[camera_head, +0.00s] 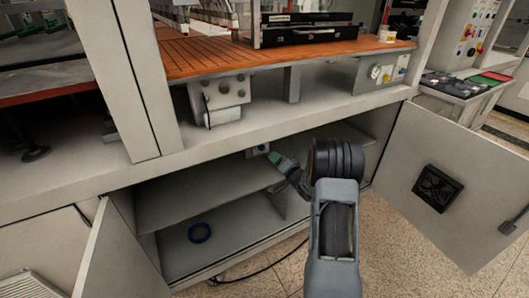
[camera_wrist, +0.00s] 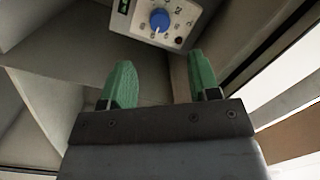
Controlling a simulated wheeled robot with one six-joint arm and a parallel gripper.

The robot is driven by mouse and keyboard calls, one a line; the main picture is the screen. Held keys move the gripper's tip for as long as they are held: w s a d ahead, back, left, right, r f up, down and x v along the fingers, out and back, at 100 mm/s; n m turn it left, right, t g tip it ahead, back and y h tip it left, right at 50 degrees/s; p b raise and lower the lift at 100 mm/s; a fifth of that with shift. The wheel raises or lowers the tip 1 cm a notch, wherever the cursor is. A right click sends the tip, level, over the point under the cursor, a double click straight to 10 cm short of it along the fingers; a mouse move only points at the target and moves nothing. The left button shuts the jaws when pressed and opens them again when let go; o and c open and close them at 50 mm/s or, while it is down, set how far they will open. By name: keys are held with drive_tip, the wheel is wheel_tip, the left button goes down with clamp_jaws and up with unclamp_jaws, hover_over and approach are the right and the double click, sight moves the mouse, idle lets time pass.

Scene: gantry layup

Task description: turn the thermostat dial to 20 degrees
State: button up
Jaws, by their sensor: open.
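The thermostat is a pale box (camera_wrist: 183,8) at the top of the wrist view, with numbers printed around a round blue dial (camera_wrist: 159,20). A green display strip sits at its upper left and a dark round spot at its lower right. The degree figures are too small to read surely. In the head view the thermostat (camera_head: 252,153) is a small pale patch inside the open cabinet. My gripper (camera_wrist: 160,74) is open and empty, its two green fingers apart and pointing toward the dial without touching it. It also shows in the head view (camera_head: 273,157), just right of the thermostat.
A wooden worktop (camera_head: 215,58) lies above.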

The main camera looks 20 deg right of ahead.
sight(263, 148)
drive_tip(key=x, duration=0.9)
drive_tip(key=shift+b, duration=0.3)
drive_tip(key=c, duration=0.9)
